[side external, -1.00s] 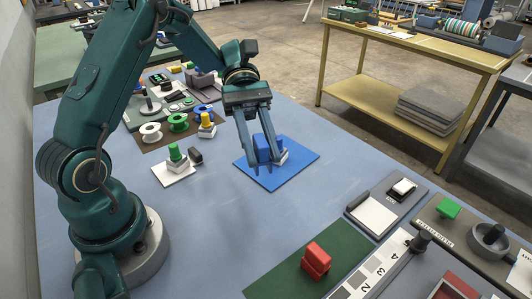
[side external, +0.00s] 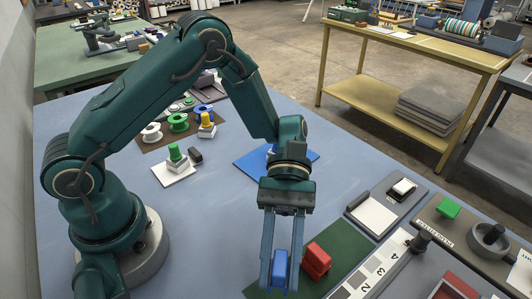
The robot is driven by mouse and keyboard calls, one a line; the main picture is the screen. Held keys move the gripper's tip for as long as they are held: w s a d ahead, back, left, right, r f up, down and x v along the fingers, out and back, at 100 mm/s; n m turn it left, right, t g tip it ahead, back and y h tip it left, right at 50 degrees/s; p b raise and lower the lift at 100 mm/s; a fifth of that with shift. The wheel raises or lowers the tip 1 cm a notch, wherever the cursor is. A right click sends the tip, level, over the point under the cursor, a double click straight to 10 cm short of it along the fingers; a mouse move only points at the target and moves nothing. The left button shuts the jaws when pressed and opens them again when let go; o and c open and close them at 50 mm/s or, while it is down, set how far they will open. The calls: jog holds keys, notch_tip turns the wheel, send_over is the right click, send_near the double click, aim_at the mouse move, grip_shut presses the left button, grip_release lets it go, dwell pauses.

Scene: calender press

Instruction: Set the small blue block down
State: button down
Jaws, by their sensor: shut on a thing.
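My gripper (side external: 279,284) is shut on the small blue block (side external: 281,266), which sits upright between its two fingers. The block is over the left part of the dark green mat (side external: 345,245), just left of a red block (side external: 316,261). I cannot tell whether the blue block touches the mat or hangs a little above it. The blue mat (side external: 250,166) lies farther back, partly hidden behind my arm.
A numbered strip (side external: 368,283) and a grey board with a white pad (side external: 371,217) lie to the right. A white card (side external: 174,178) with a green-topped piece stands back left, near several spools. The blue table (side external: 205,235) is clear left of my gripper.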

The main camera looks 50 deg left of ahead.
jog(key=shift+s+d+f, duration=0.15)
jog(key=shift+d+f, duration=0.15)
jog(key=shift+f, duration=1.9)
jog(key=shift+f, duration=0.15)
jog(key=c, duration=0.9)
grip_release()
